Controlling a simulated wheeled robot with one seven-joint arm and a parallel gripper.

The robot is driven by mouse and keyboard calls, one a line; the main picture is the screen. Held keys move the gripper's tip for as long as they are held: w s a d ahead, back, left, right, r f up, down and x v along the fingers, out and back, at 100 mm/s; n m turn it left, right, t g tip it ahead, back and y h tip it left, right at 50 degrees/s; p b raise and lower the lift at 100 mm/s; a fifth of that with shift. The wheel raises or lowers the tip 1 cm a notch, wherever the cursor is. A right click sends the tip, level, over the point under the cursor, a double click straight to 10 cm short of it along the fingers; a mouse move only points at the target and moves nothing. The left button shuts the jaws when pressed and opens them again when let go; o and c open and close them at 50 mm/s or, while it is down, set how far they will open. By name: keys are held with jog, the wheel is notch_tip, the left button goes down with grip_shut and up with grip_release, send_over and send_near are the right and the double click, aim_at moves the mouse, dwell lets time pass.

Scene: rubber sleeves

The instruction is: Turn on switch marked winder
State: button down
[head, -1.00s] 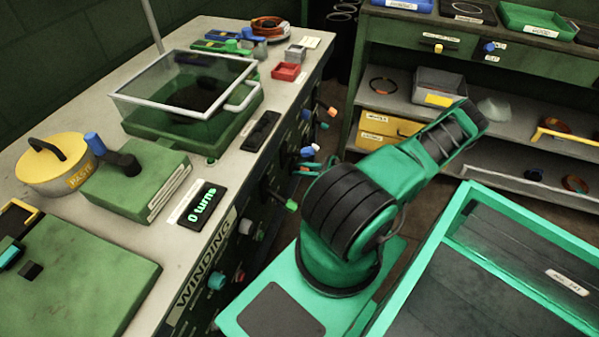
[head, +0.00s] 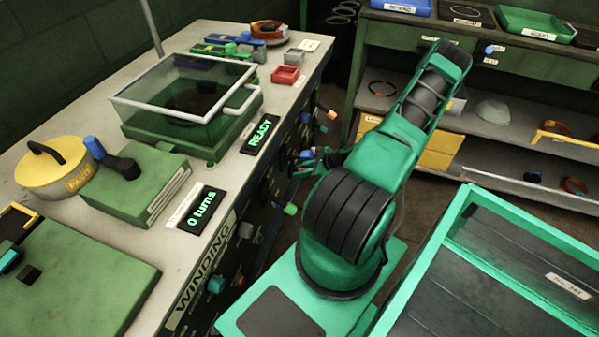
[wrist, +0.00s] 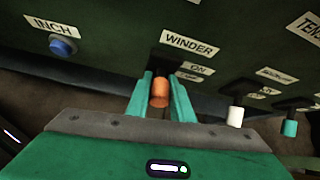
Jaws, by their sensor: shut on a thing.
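In the wrist view, the switch under the WINDER label (wrist: 188,43) has a dark lever with an orange tip (wrist: 160,92). My gripper (wrist: 161,98) is shut on this orange tip, with one teal finger on each side. A small ON label (wrist: 197,68) sits right of the lever, with another small label just below it. The lever's exact tilt is hard to tell. In the head view, my arm reaches to the bench's front panel and the held switch is mostly hidden. A display on the bench (head: 260,134) reads READY in green.
A blue button marked INCH (wrist: 63,46) is left of the switch. A white-tipped switch (wrist: 235,116) and a teal-tipped one (wrist: 289,127) are to the right. On the bench, a second display (head: 201,211) reads 0 turns. A clear-lidded green box (head: 165,135) stands behind.

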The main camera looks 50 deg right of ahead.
jog(key=shift+d, duration=0.1)
jog(key=c, duration=1.6)
grip_release()
jog(key=shift+o, duration=0.2)
jog(key=shift+r, duration=0.1)
jog(key=v, duration=1)
jog(key=shift+s+r, duration=0.2)
